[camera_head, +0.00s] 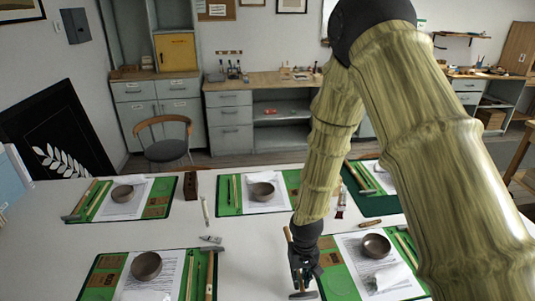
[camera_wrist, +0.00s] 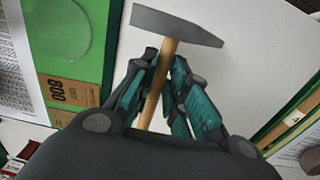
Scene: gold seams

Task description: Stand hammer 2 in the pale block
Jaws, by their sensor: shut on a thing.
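My gripper (camera_head: 304,272) points down over the table's front middle. It is shut on a hammer (camera_wrist: 177,26) with a grey steel head and a wooden handle. In the wrist view the fingers (camera_wrist: 165,85) close around the handle below the head. In the head view the hammer's head (camera_head: 303,295) is lowest and the handle rises beside the gripper. I cannot tell if the head touches the table. No number on the hammer is readable. I cannot make out a pale block; a dark brown block (camera_head: 192,186) stands at the back.
Several green mats with papers, bowls and tools lie on the white table (camera_head: 240,235), one (camera_head: 150,275) to the left of my gripper and one (camera_head: 375,265) to the right. Small tools (camera_head: 211,239) lie between mats. My arm covers part of the right side.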

